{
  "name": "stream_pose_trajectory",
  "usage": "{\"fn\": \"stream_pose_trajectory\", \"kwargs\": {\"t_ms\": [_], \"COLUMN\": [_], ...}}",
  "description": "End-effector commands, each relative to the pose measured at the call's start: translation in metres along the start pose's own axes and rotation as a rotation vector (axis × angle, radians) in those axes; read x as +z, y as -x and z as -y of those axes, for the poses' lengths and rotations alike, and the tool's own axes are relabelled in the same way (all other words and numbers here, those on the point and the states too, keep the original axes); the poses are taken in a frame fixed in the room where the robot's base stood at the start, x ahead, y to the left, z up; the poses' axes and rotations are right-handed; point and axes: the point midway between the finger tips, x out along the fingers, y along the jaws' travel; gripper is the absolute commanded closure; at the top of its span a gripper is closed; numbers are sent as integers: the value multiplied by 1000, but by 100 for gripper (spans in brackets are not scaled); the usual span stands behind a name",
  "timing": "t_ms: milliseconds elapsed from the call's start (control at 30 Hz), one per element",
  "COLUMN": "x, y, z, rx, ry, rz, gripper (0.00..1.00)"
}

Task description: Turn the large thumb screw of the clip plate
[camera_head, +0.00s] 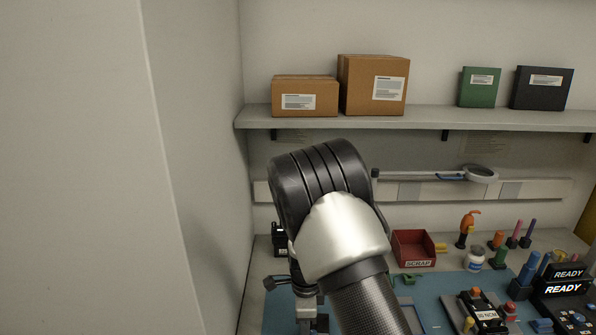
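My arm fills the middle of the view, and its dark and silver joint hides the bench behind it. I cannot make out my gripper or its fingertips. A dark radio-like unit (484,308) with a white label lies on the blue mat (437,289) at the lower right. I cannot pick out the clip plate or its large thumb screw; they may be hidden behind my arm, out of the frame or too small to tell.
A red scrap bin (413,249), a white jar (475,258) and an orange-handled tool (467,228) stand behind the mat. Dark units with lit READY displays (562,290) are at the right. Boxes stand on the shelf (420,118) above. A pale wall closes off the left.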

Motion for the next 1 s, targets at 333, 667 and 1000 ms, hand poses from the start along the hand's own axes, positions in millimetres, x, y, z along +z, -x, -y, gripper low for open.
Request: {"fn": "stream_pose_trajectory", "kwargs": {"t_ms": [333,667,1000], "x": [0,8,8], "y": [0,1,36], "z": [1,2,2], "rx": [-1,0,-1], "ry": [0,0,0], "rz": [0,0,1], "gripper": [100,100,100]}}
